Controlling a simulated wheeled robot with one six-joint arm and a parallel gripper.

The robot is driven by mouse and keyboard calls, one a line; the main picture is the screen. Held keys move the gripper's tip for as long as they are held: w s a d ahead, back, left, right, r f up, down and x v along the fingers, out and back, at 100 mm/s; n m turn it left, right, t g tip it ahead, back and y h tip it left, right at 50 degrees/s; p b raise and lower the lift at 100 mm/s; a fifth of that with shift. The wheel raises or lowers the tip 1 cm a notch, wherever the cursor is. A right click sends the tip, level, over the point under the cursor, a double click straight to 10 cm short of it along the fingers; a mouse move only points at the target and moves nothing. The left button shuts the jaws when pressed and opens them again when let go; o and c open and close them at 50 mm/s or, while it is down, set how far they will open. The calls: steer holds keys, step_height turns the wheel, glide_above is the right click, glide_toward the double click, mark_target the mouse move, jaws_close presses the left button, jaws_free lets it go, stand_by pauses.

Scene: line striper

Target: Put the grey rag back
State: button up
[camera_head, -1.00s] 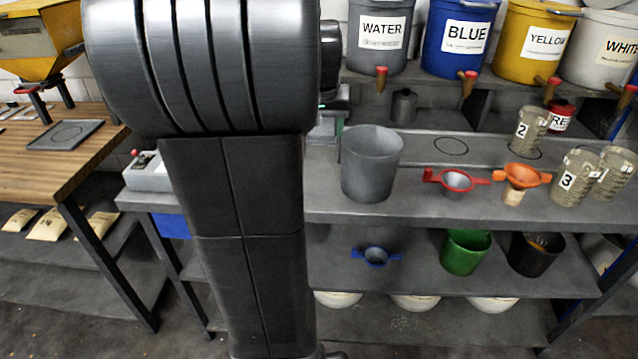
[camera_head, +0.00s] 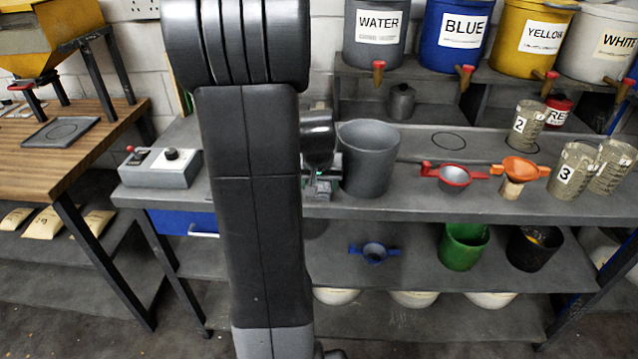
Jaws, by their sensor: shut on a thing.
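My gripper (camera_head: 319,184) shows only partly, low over the grey bench between my dark arm and the large grey bucket. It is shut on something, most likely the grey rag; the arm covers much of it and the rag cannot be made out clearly. The gripper is close to the left side of the bucket (camera_head: 368,160); I cannot tell whether they touch.
A grey control box (camera_head: 160,167) stands on the bench's left end. A red funnel (camera_head: 453,177), an orange funnel (camera_head: 519,168) and several measuring cups stand to the right. Labelled paint buckets (camera_head: 452,38) line the shelf above. A wooden table (camera_head: 100,130) is at left.

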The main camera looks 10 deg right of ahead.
steer(key=shift+f, duration=0.15)
steer(key=o, duration=0.9)
steer(key=shift+r, duration=0.35)
steer(key=v, duration=1.1)
steer(key=shift+s+a+r, duration=0.1)
steer(key=shift+s+r, duration=0.15)
